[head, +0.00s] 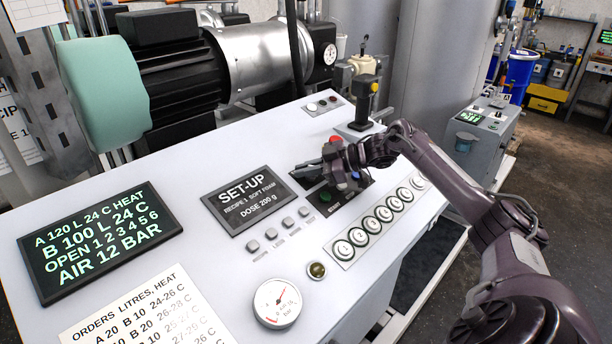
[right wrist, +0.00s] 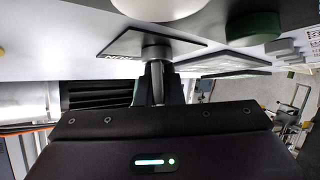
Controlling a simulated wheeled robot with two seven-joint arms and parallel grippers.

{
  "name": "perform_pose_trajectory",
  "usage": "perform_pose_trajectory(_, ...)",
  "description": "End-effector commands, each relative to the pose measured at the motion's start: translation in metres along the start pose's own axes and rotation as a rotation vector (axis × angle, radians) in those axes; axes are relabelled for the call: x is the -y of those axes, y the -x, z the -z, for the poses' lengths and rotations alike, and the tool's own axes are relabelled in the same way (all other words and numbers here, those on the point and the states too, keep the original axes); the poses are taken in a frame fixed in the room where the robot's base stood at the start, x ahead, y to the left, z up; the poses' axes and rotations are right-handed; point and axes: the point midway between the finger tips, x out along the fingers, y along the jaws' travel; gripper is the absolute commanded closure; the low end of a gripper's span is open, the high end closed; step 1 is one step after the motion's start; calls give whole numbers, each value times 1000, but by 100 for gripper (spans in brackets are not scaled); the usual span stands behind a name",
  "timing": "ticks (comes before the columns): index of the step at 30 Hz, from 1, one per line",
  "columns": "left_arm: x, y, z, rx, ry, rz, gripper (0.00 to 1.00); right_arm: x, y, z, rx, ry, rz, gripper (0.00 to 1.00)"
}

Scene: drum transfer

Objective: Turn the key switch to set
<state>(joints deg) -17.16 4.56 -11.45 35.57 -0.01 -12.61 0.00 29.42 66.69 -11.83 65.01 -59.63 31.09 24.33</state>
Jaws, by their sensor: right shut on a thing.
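My right gripper (head: 322,168) reaches over the console from the right, low at the black switch plate beside the set-up display (head: 251,197). In the right wrist view its jaws (right wrist: 157,82) are shut on the key switch (right wrist: 156,52), a small grey round part standing out from a dark label plate (right wrist: 122,43). In the head view the gripper hides the key switch, so its pointing direction cannot be read. The display reads SET-UP, recipe 1 soft foam, dose 200 g. My left gripper is not in view.
A green button (head: 325,196) and a row of round numbered buttons (head: 372,223) lie close to the gripper. A yellow-topped lever (head: 367,100) stands behind it. A gauge (head: 277,303), a green-text display (head: 97,240) and an orders sheet (head: 150,312) lie on the console's left and front.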

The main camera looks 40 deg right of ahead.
Motion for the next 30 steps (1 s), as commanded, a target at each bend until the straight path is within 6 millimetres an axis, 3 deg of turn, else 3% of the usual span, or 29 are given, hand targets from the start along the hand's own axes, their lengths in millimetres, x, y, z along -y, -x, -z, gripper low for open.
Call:
perform_pose_trajectory(8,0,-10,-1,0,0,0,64,0,0,0,0,37,46,100)
perform_pose_trajectory(26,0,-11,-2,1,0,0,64,1,0,1,-1,49,62,100)
perform_pose_trajectory(27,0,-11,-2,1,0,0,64,1,0,1,-1,49,63,87)
perform_pose_trajectory(30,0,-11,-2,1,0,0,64,1,0,1,-1,49,63,74)
